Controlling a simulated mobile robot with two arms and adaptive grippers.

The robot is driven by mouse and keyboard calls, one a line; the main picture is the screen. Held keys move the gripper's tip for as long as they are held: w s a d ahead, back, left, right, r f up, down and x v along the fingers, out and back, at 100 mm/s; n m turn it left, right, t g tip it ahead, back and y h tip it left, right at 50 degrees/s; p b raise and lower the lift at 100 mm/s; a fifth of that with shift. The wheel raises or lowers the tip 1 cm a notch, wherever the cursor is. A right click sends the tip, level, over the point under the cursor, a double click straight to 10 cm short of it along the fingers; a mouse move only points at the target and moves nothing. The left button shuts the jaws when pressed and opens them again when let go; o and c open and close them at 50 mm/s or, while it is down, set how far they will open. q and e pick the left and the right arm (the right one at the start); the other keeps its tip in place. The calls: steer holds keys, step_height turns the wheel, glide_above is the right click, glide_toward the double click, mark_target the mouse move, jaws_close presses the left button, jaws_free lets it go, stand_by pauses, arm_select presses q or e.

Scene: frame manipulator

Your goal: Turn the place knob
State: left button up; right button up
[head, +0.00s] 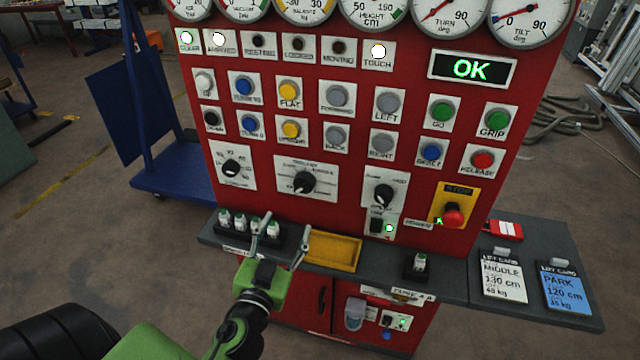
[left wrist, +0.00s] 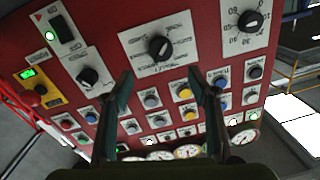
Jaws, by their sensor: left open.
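Three black knobs sit in a row on the red panel (head: 345,160). The middle knob (head: 303,182) is on the widest white plate, with word labels around it too small to read surely. The left knob (head: 231,167) has numbers around it. The right knob (head: 384,193) is on a smaller plate. My left gripper (head: 283,236) is open and empty, below the middle knob in the head view and apart from the panel. In the left wrist view, the middle knob (left wrist: 160,48) appears between and beyond the open fingers (left wrist: 160,78). My right gripper is not in view.
A grey shelf (head: 340,262) juts out below the knobs, with small white-topped items (head: 245,225) and a yellow tray (head: 333,250). A red stop button (head: 453,216) is at right. Rows of push buttons are above the knobs. Cards lie at the right (head: 502,275).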

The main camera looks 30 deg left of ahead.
mark_target(301, 190)
arm_select(q)
steer(key=p+x, duration=0.3)
steer(key=x, duration=0.9)
steer(key=shift+w+a, duration=0.1)
steer(key=shift+w, duration=0.05)
steer(key=shift+w+a+p, duration=0.15)
steer(key=shift+w+p, duration=0.15)
steer(key=shift+w, duration=0.25)
steer(key=c, duration=1.1)
